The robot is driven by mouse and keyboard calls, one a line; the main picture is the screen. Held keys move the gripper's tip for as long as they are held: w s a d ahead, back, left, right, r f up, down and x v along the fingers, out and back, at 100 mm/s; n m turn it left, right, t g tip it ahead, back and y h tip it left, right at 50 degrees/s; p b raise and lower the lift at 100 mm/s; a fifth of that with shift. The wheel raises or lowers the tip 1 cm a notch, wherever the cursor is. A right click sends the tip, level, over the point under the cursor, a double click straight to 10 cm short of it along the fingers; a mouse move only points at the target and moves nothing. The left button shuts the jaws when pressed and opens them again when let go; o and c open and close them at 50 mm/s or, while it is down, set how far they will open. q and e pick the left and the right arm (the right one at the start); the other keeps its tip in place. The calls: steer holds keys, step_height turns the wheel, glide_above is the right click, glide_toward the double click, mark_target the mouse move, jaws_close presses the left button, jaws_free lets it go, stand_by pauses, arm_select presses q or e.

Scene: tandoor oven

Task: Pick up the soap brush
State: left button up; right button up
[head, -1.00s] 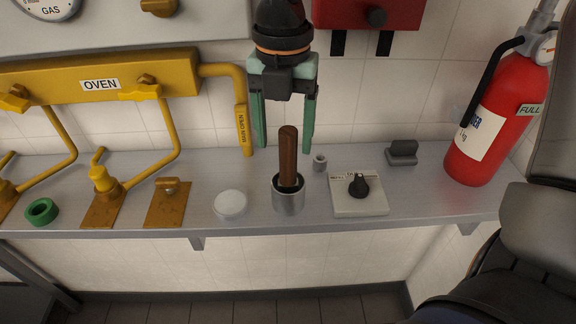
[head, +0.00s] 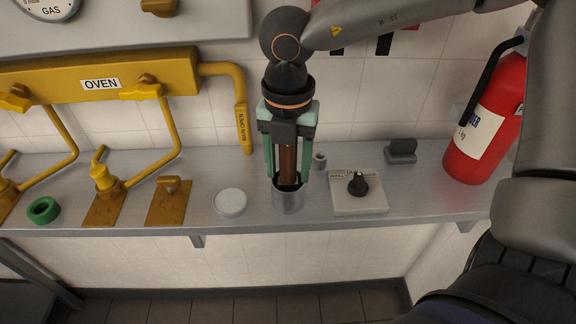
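The soap brush shows as a brown wooden handle (head: 288,160) standing upright in a metal cup (head: 289,201) on the steel shelf. Its lower end is hidden inside the cup. My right gripper (head: 288,180) points down over the cup, with its green fingers on either side of the handle. A narrow gap seems to show between the fingers and the handle, so the gripper looks open around it. The fingertips are close to the cup's rim. The gripper's palm hides the top of the handle. My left gripper is not in view.
On the shelf (head: 410,213), a white round lid (head: 230,202) lies left of the cup. A white box with a black knob (head: 357,192) and a small metal piece (head: 320,161) are at right. Yellow oven pipes (head: 165,130) stand left; a red extinguisher (head: 485,125) stands right.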

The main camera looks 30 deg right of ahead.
jaws_close()
steer(key=shift+r, duration=0.1)
stand_by(0.4)
step_height(320, 180, up, 16)
steer(key=shift+f, duration=0.15)
step_height(320, 180, up, 12)
steer(key=p, duration=0.3)
steer(key=shift+p, duration=0.3)
